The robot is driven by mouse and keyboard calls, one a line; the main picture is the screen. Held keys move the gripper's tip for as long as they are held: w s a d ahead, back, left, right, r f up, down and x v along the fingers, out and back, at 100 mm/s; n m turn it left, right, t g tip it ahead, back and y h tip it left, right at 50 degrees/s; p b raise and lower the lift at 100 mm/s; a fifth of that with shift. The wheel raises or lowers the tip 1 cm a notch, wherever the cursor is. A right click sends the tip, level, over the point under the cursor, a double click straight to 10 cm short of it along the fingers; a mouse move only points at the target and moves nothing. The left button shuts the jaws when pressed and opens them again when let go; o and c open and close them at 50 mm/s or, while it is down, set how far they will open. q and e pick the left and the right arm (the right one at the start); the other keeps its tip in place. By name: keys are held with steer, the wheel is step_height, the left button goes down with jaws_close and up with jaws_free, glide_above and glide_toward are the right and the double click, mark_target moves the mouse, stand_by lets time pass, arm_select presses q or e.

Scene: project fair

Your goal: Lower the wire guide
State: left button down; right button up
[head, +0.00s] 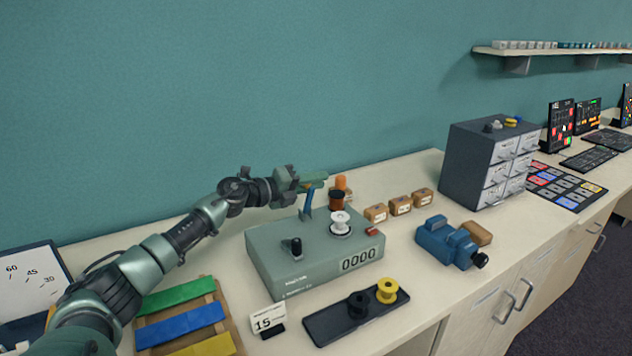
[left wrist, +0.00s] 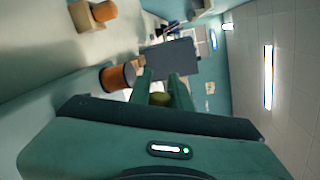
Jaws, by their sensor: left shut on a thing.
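The wire guide (head: 307,204) is a blue lever standing up at the back of the grey-green winding machine (head: 275,265). My left gripper (head: 314,179) reaches in from the left above the machine, with its fingers at the top of the lever. It is shut on the wire guide's tip. In the left wrist view a small olive piece (left wrist: 160,99) shows between the fingers; the rest of the guide is hidden there. A white spool (head: 340,222) sits on the machine's top, right of the guide. The counter (head: 359,259) reads 0000. My right gripper is not in view.
A copper wire spool (head: 336,201) and an orange cylinder (head: 341,184) stand just behind the machine. Several small wooden boxes (head: 400,206) are to the right. A dark tray (head: 330,325) with a yellow spool (head: 387,290) lies in front, and a grey drawer cabinet (head: 468,170) stands farther right.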

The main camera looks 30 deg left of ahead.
arm_select(q)
steer(key=c, duration=1.3)
jaws_free()
steer(key=shift+a+f, duration=0.1)
steer(key=shift+s, duration=0.1)
steer(key=b+v, duration=0.2)
steer(key=v, duration=0.5)
steer(key=shift+s+a+b, duration=0.15)
steer(key=shift+s+b, duration=0.15)
